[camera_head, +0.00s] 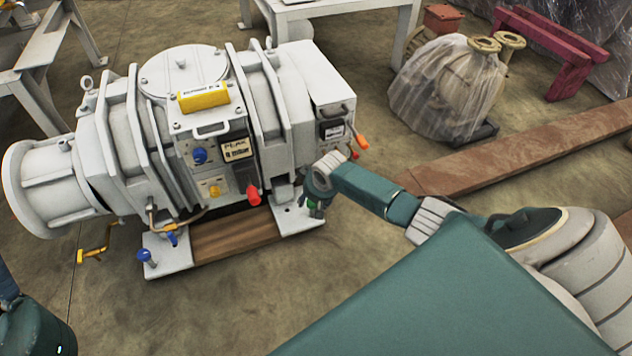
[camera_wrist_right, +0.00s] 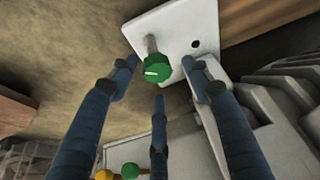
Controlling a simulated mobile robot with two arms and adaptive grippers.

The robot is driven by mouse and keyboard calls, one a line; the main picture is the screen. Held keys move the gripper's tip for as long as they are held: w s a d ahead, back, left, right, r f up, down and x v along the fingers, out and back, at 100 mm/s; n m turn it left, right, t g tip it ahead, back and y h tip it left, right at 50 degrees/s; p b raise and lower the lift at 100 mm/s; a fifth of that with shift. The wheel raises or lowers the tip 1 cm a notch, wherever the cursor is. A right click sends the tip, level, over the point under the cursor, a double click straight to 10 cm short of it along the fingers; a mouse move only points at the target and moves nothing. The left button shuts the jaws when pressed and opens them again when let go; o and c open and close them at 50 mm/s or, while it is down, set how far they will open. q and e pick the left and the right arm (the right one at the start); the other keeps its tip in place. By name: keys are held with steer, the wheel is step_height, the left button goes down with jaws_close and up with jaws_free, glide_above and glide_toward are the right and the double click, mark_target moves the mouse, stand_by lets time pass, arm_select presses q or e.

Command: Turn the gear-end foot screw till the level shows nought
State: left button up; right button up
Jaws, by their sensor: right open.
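The vacuum pump (camera_head: 150,140) lies on two white feet joined by a wooden board. At its right foot plate (camera_head: 290,222) is a green-headed foot screw (camera_head: 316,205), mostly hidden by my right gripper (camera_head: 318,188). In the right wrist view, the green screw head (camera_wrist_right: 157,68) has a pale mark and stands at the edge of the white plate. My right gripper (camera_wrist_right: 160,72) is open, its fingers spread around the screw head with gaps showing. A yellow level (camera_head: 204,97) sits on top of the pump; its reading is too small to tell.
A blue-headed screw (camera_head: 146,257) stands at the left foot. A red handle (camera_head: 253,195) and an orange-tipped part (camera_head: 361,142) stick out near my right gripper.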

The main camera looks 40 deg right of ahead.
steer(key=v, duration=1)
steer(key=shift+r, duration=0.25)
steer(key=shift+s+a, duration=0.1)
